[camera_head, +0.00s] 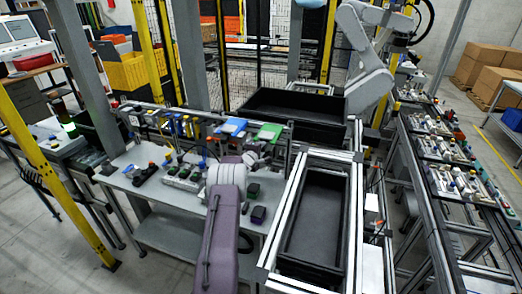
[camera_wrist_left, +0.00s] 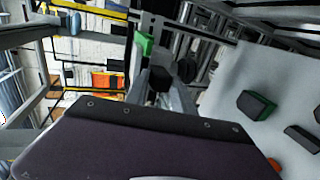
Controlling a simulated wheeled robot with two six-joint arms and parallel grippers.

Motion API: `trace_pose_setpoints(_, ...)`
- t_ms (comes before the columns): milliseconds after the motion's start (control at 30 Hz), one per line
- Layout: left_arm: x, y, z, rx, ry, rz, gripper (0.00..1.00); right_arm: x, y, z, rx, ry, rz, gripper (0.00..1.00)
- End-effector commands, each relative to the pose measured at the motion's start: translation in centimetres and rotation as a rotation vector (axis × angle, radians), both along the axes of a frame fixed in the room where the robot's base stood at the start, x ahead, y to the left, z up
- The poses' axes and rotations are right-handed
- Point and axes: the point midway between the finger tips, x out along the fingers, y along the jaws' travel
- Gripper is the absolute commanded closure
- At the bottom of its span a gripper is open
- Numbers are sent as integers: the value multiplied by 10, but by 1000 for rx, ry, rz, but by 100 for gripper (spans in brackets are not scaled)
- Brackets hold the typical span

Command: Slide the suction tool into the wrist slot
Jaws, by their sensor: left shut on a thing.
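My left arm reaches up from the bottom middle of the head view, and its gripper (camera_head: 258,160) is at the tool rack (camera_head: 215,116), just below a green piece (camera_head: 270,131) on the rack. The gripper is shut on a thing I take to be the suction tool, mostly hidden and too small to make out. In the left wrist view a purple cover (camera_wrist_left: 150,145) of my arm fills the lower part, with dark parts beyond it; the green piece (camera_wrist_left: 144,42) shows above them. I cannot tell which slot is the wrist slot. My right gripper is not in view.
The grey bench (camera_head: 150,192) holds several small dark and green parts. A blue piece (camera_head: 231,126) sits on the rack, left of the green one. An empty black tray (camera_head: 316,215) in a metal frame is to the right. A white robot arm (camera_head: 362,50) stands behind.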

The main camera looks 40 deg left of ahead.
Motion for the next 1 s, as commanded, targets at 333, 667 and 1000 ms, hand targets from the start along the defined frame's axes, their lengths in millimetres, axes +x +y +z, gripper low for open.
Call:
trace_pose_setpoints(333,-2,-1,-4,-4,15,0,100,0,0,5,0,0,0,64)
trace_pose_setpoints(667,-4,-2,-4,-4,13,0,100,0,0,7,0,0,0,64)
trace_pose_setpoints(1000,-23,-8,-3,-4,11,-1,100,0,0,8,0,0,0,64)
